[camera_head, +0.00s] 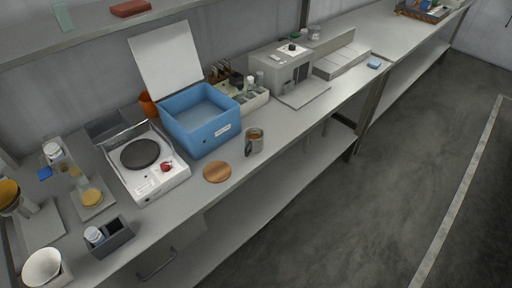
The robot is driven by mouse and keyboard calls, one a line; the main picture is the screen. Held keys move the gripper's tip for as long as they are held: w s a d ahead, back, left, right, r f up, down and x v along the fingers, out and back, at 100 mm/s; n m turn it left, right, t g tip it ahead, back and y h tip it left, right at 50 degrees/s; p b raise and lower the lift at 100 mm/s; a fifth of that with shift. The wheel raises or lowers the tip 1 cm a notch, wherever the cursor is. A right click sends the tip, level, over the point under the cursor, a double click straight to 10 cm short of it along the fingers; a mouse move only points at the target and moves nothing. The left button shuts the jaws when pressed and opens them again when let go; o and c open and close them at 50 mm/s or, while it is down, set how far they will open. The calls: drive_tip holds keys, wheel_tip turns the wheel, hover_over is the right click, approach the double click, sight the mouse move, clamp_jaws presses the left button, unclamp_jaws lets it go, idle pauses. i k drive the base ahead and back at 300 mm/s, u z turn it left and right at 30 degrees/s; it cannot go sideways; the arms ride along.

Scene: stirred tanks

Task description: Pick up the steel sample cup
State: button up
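A grey, metal-looking cup (254,141) with a side handle and an orange-brown inside stands upright near the front edge of the bench; it looks like the steel sample cup. It is right of the blue open box and apart from it. I cannot tell whether the brown is contents or reflection. My gripper is not in view.
A round wooden coaster (217,172) lies left of the cup. The blue box (201,140) with a raised white lid stands behind it. A white hotplate-like device (157,183) is farther left. The bench (285,128) is clear just right of the cup.

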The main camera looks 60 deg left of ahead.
sight(254, 135)
drive_tip(key=z, duration=0.1)
drive_tip(key=k, duration=1.55)
drive_tip(key=u, duration=1.45)
drive_tip(key=i, duration=0.95)
drive_tip(key=z, duration=0.1)
